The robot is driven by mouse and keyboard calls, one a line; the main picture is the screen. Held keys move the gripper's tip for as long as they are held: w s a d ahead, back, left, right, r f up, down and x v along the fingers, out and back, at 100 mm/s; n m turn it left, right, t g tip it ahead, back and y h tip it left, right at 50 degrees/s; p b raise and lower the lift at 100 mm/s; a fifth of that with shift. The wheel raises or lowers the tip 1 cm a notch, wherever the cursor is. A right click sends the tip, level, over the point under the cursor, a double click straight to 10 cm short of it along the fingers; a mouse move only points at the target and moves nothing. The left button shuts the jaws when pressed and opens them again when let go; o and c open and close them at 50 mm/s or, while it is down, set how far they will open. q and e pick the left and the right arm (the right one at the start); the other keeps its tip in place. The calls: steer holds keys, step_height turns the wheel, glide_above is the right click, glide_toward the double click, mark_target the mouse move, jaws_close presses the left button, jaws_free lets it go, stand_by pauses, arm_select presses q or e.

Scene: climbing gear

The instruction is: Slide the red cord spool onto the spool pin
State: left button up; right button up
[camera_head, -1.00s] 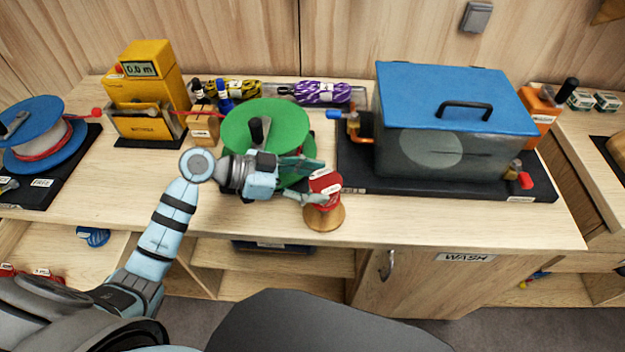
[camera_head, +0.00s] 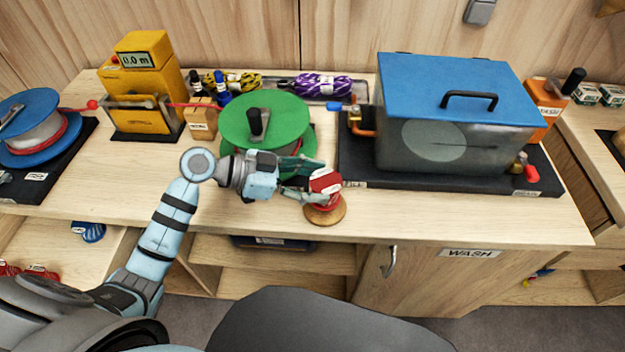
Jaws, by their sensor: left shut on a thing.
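The red cord spool (camera_head: 325,182) is a small red reel with a pale label on its top face. It is just above or on a round wooden base (camera_head: 326,214) near the front edge of the bench. My left gripper (camera_head: 308,182) comes in from the left and is shut on the red spool. The spool pin itself is hidden by the spool, and I cannot tell whether the spool touches the base. My right gripper is not in view.
A green reel (camera_head: 263,112) stands close behind my left gripper. A wash tank with a blue lid (camera_head: 455,90) stands on a black tray to the right. A yellow meter (camera_head: 145,85) and a blue reel (camera_head: 28,112) are at the left. The bench front between spool and tank is clear.

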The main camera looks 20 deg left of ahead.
arm_select(q)
steer(key=o, duration=1.3)
steer(key=shift+r, duration=0.1)
steer(key=v, duration=1.2)
steer(key=shift+s, duration=0.1)
